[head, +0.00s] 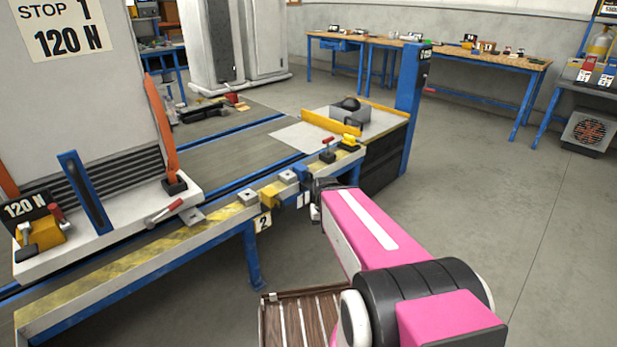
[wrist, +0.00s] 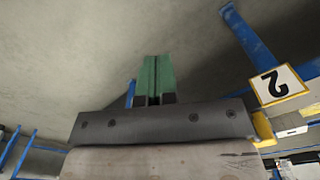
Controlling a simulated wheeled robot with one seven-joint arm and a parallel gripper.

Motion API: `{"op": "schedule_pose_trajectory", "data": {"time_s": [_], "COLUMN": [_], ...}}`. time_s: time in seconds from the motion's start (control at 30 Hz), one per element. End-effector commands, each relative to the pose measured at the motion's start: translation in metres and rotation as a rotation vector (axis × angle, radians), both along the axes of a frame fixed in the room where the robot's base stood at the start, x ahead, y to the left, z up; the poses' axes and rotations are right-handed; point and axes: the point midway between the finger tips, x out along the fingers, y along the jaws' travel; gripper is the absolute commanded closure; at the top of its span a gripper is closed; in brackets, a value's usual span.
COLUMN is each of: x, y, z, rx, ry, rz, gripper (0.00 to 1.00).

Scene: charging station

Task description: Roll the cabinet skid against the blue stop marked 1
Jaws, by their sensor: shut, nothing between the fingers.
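The cabinet skid (head: 95,250) stands at the left of the head view on the railed bench. It carries a grey cabinet (head: 80,105) with a sign reading STOP 1, 120 N, and a blue upright bar (head: 85,193) at its front. My gripper shows green, closed fingers (wrist: 157,60) in the wrist view, empty and apart from the bench. In the head view its fingers are hidden behind my pink arm.
A blue post (head: 409,110) stands at the bench's far end. Floor to the right is free.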

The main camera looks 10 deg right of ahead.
Motion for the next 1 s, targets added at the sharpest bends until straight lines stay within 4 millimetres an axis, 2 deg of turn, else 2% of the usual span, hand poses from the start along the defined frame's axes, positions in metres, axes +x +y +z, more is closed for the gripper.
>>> {"op": "schedule_pose_trajectory", "data": {"time_s": [0.23, 0.37, 0.4, 0.57, 0.7, 0.87, 1.0], "x": [0.0, 0.0, 0.0, 0.0, 0.006, 0.022, 0.038], "y": [0.0, 0.0, 0.0, 0.0, 0.009, 0.037, 0.068], "z": [0.0, 0.0, 0.0, 0.0, 0.001, 0.007, 0.016], "rx": [0.0, 0.0, 0.0, -0.002, -0.037, -0.149, -0.272], "ry": [0.0, 0.0, 0.0, -0.001, -0.015, -0.057, -0.102], "rz": [0.0, 0.0, 0.0, 0.003, 0.071, 0.28, 0.503], "gripper": [1.0, 0.58, 0.52, 0.52, 0.52, 0.52, 0.52]}}
